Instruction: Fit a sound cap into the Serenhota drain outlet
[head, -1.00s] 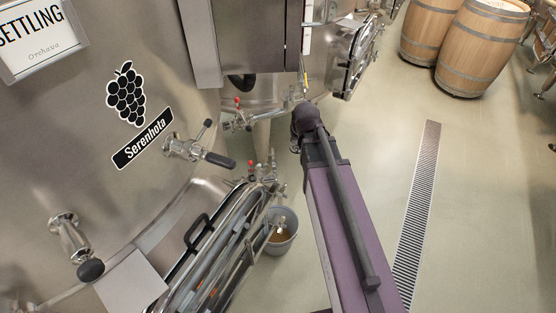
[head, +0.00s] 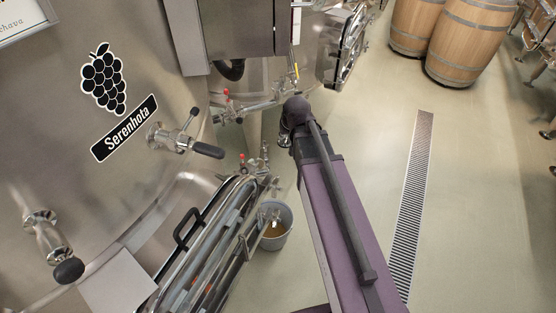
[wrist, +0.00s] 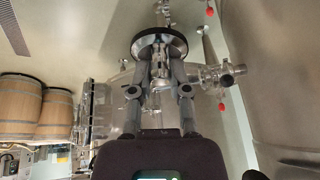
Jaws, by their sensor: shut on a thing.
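In the wrist view my gripper (wrist: 160,60) is shut on a round cap (wrist: 174,43) with a dark rim and a shiny metal middle. Whether the cap is sound cannot be told. In the head view my gripper (head: 285,141) is mostly hidden behind my arm, right of the Serenhota vat (head: 60,160). The vat carries a grape picture and a black name label (head: 125,128). Low pipe fittings with red tips (head: 250,163) stand left of my gripper, apart from it. Which opening is the drain outlet cannot be told clearly.
A grey bucket (head: 286,237) with brownish contents stands on the floor below the fittings. A valve with a dark handle (head: 170,138) juts from the vat. Two barrels (head: 465,42) stand at the back right. The floor around the drain grate (head: 412,200) is clear.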

